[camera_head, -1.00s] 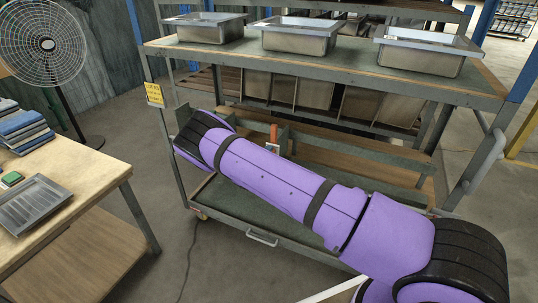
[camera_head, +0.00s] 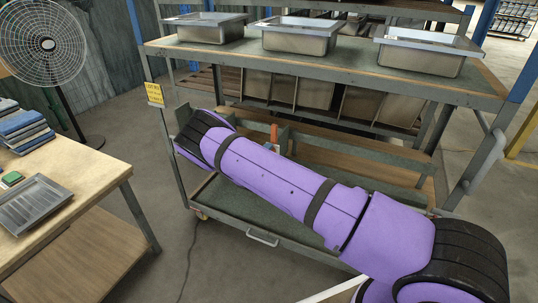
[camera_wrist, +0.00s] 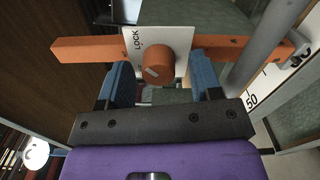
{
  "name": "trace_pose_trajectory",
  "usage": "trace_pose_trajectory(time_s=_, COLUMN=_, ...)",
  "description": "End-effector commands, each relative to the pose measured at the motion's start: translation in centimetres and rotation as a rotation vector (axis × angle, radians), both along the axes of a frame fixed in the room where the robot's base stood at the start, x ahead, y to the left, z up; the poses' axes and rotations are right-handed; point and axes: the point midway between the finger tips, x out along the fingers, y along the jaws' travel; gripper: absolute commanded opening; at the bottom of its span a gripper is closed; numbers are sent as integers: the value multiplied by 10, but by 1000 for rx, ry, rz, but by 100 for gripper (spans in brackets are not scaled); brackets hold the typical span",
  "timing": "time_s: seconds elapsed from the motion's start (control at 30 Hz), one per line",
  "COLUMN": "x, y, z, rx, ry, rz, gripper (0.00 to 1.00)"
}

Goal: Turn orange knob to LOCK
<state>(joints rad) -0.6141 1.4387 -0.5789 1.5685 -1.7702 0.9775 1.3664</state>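The orange knob (camera_wrist: 157,66) faces me in the wrist view, in front of a white plate (camera_wrist: 133,68) printed with LOCK on its left side. A pale mark on the knob's face slants; I cannot tell exactly where it points. My gripper (camera_wrist: 161,80) is open, with one blue finger left of the knob and the other right of it. Gaps show between the knob and both fingers. In the head view, a small upright orange piece (camera_head: 274,133) shows behind my purple arm. My gripper and the knob cannot be made out there.
An orange bar (camera_wrist: 84,49) runs behind the plate. A grey metal post (camera_wrist: 262,45) slants close on the right. In the head view, the rack's upper shelf (camera_head: 330,69) carries metal sinks above my arm. A wooden table (camera_head: 95,190) stands at left.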

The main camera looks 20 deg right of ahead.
Motion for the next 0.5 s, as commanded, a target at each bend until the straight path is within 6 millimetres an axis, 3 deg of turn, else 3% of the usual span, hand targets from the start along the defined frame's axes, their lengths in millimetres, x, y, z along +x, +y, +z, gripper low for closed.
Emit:
trace_pose_trajectory(time_s=0.27, x=-8, y=9, z=0, rx=0, ry=0, rz=1, gripper=59)
trace_pose_trajectory(time_s=0.5, x=-39, y=40, z=0, rx=0, ry=1, rz=2, gripper=59)
